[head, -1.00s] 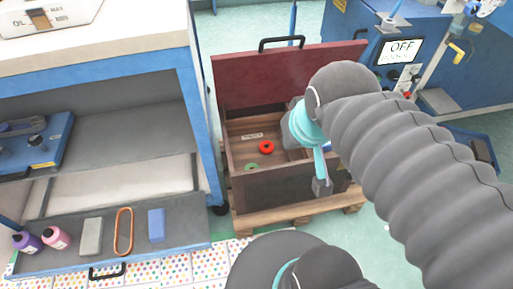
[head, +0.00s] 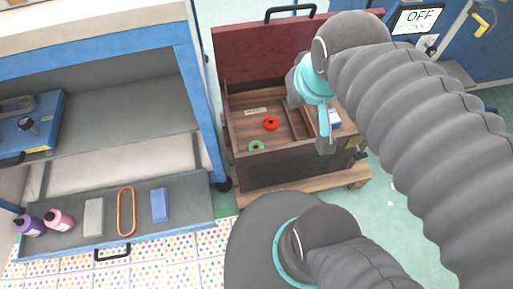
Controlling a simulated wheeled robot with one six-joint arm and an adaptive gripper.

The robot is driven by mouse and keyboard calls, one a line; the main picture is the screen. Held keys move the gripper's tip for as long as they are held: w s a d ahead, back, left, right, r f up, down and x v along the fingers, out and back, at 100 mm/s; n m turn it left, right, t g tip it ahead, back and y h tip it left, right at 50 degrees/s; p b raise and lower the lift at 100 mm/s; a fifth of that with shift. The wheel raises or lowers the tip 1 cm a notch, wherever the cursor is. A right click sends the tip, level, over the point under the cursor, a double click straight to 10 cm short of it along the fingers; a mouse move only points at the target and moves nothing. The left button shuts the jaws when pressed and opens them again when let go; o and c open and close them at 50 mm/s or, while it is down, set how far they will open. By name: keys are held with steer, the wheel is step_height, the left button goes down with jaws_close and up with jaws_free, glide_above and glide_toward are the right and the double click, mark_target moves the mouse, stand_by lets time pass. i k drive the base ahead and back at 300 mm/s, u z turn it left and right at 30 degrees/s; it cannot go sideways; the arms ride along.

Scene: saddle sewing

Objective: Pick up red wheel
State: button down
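The red wheel (head: 271,123) is a small ring lying inside an open wooden box (head: 262,176) with a raised dark red lid (head: 290,48). It lies in the left compartment, beyond a green ring (head: 256,146). My gripper (head: 326,146) hangs over the right part of the box, to the right of the red wheel and apart from it. Its fingers are small and seen from the side, so I cannot tell whether they are open or shut. The arm hides part of the box's right side.
A blue workbench (head: 196,80) stands left of the box. Its low shelf holds purple and pink bottles (head: 60,220), a grey block, an orange ring and a blue block (head: 159,205). A blue and white item (head: 334,118) lies in the box's right part. A blue machine stands at the upper right.

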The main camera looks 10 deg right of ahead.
mark_target(270, 123)
steer(key=k, duration=1.3)
steer(key=z, duration=0.75)
steer(key=i, duration=1.35)
steer(key=u, duration=0.75)
